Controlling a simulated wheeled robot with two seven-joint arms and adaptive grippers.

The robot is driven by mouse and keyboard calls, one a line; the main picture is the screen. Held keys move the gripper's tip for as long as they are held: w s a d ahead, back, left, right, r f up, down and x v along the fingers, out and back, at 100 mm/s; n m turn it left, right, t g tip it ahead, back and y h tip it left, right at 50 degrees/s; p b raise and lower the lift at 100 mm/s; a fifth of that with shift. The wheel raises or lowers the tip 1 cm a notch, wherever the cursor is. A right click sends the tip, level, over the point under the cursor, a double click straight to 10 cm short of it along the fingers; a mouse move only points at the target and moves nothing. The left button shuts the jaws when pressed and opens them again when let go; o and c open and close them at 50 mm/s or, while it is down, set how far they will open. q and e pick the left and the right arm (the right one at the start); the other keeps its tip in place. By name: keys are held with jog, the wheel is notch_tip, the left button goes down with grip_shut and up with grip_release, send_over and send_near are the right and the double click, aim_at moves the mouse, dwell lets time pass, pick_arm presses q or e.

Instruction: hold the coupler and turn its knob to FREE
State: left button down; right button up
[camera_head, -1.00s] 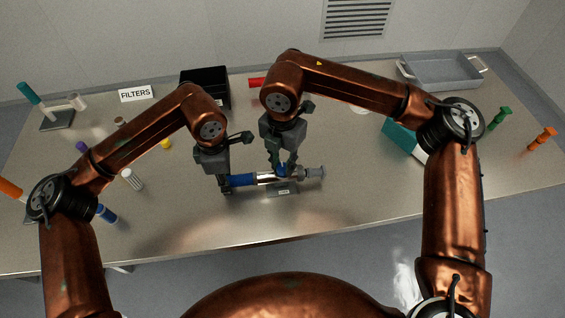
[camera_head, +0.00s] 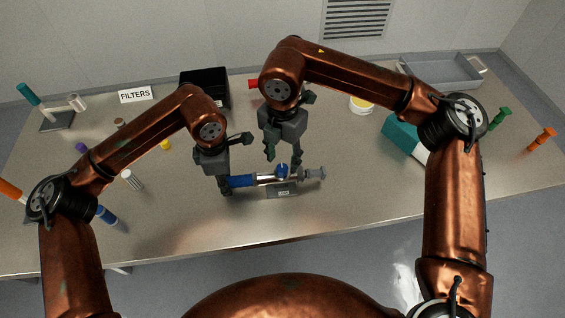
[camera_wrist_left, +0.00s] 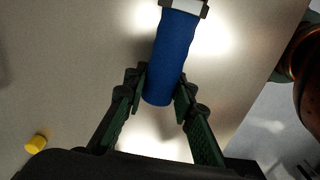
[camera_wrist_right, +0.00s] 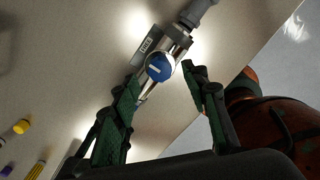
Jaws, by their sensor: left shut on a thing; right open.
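The coupler (camera_head: 264,179) lies across the middle of the table, with a blue grip at its left end and a grey end at its right. My left gripper (camera_head: 225,187) is shut on the blue grip, which also shows between its fingers in the left wrist view (camera_wrist_left: 172,62). The round blue knob (camera_head: 282,170) sits on top of the coupler; the right wrist view shows the knob (camera_wrist_right: 159,67) with a white bar mark. A small label plate (camera_wrist_right: 146,45) beside it is too small to read surely. My right gripper (camera_head: 283,160) is open and empty, just above the knob.
A black box (camera_head: 206,85) and a FILTERS sign (camera_head: 136,94) stand at the back. A grey tray (camera_head: 443,71) is at the back right, with a teal box (camera_head: 402,135) nearer. Several coloured cylinders lie at the left. The table front is clear.

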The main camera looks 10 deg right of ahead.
aim_at(283, 168)
notch_tip(283, 168, up, 9)
dwell(0.3)
jog(key=shift+f, duration=0.15)
pick_arm(q)
jog(key=c, duration=1.5)
grip_release()
jog(key=shift+c, duration=0.2)
notch_tip(283, 168, up, 12)
jog(key=shift+s, duration=0.1)
pick_arm(e)
jog(key=shift+s, duration=0.1)
